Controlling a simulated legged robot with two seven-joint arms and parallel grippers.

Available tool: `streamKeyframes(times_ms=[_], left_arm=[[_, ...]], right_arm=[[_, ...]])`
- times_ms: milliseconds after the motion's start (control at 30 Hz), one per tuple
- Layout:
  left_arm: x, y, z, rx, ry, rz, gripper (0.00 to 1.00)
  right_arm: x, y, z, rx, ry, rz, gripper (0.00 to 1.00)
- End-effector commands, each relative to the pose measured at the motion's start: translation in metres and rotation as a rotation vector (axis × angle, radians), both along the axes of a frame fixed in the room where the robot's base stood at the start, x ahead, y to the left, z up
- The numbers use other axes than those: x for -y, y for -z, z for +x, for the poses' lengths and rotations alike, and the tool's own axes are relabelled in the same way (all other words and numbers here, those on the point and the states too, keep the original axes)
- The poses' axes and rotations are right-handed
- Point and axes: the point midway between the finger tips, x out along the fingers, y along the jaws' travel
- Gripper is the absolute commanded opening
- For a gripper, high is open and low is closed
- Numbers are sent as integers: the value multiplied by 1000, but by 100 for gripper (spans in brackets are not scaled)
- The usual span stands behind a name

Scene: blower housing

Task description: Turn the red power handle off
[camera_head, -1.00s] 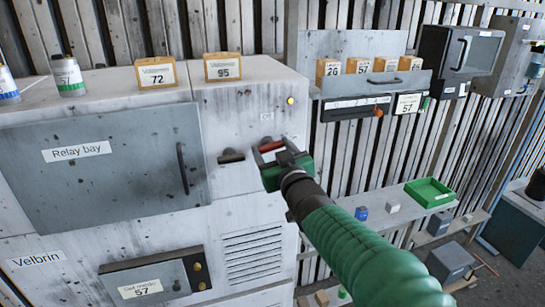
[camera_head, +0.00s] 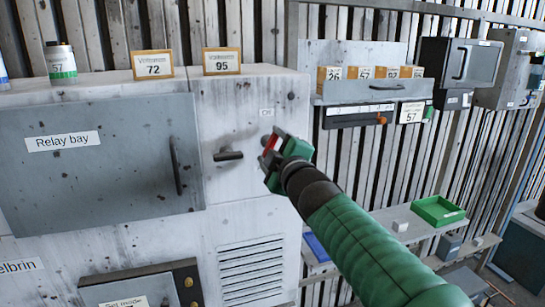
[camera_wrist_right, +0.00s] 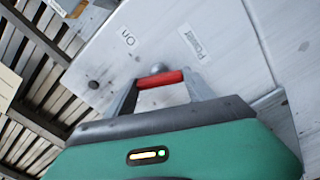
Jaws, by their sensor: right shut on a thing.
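The red power handle (camera_head: 268,146) is on the upper right of the white cabinet front, just right of a dark handle. My right gripper (camera_head: 271,156) reaches it from the right and is shut on it, covering much of it. In the right wrist view the red handle (camera_wrist_right: 160,79) lies between the two finger tips (camera_wrist_right: 162,88), beside a round knob on the panel. Labels "On" (camera_wrist_right: 127,36) and "Power" (camera_wrist_right: 193,43) show there. An "Off" label (camera_head: 266,112) sits above the handle in the head view. A lamp (camera_head: 291,96) near it looks dark. My left gripper is not in view.
A dark handle (camera_head: 228,155) sticks out left of the gripper. The Relay bay door (camera_head: 100,165) is closed. Tags 72 (camera_head: 153,66) and 95 (camera_head: 222,61) stand on the cabinet top. A green tray (camera_head: 438,211) is on the shelf at right.

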Motion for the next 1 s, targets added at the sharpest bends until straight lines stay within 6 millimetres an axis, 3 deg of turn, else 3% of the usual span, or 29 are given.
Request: streamKeyframes(times_ms=[500, 1000], left_arm=[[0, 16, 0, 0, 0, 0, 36], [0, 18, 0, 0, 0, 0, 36]], right_arm=[[-2, 5, 0, 116, -3, -369, 21], [-2, 6, 0, 143, -4, -466, 21]])
